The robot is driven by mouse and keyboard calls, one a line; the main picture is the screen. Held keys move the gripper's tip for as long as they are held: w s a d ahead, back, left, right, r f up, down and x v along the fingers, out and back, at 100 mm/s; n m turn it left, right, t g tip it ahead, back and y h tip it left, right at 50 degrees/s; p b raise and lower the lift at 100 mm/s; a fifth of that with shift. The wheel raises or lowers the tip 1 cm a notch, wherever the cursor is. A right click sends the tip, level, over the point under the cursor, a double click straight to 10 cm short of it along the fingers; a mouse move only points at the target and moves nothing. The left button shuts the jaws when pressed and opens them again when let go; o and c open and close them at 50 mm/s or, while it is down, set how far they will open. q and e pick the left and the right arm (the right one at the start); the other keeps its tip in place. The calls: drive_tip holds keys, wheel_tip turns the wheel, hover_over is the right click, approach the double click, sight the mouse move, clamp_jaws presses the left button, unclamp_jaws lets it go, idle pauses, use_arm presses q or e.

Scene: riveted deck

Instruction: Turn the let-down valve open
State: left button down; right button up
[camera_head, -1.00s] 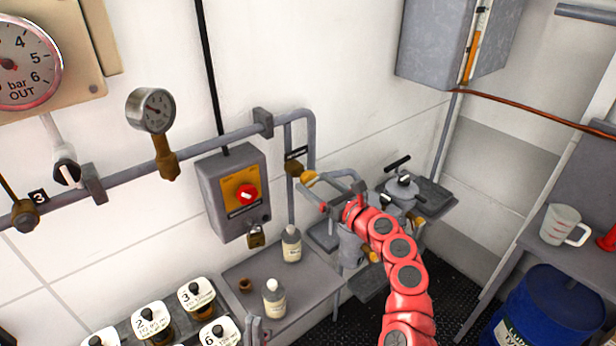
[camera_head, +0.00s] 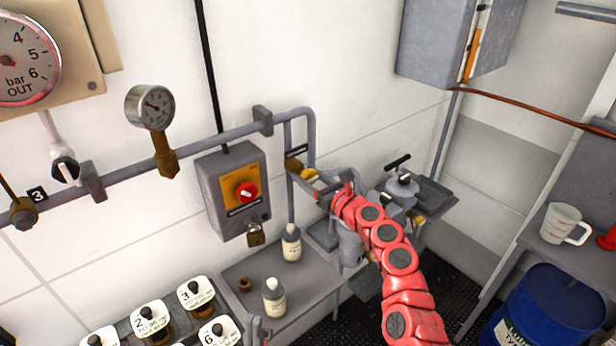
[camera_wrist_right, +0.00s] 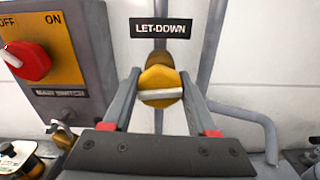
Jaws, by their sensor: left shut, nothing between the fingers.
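The let-down valve has a yellow knob (camera_wrist_right: 160,86) with a pale bar lying nearly level across its face, under a black LET-DOWN label (camera_wrist_right: 160,29). In the head view the knob (camera_head: 309,175) shows small on the pipe, beside my right gripper (camera_head: 322,188). In the right wrist view my right gripper (camera_wrist_right: 160,88) is open, one finger on each side of the knob. Narrow gaps seem to show between fingers and knob; I cannot tell if either touches. My left gripper (camera_head: 257,332) shows only partly at the bottom edge, shut and empty.
A grey switch box (camera_head: 213,205) with a red knob (camera_head: 246,192) and a padlock (camera_head: 255,236) is left of the valve. Two bottles (camera_head: 291,243) (camera_head: 274,297) stand on a grey shelf (camera_head: 318,282) below. A bent pipe (camera_wrist_right: 262,125) runs right of the valve.

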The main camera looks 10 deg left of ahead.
drive_tip(key=c, duration=0.7)
drive_tip(key=shift+c, duration=0.2)
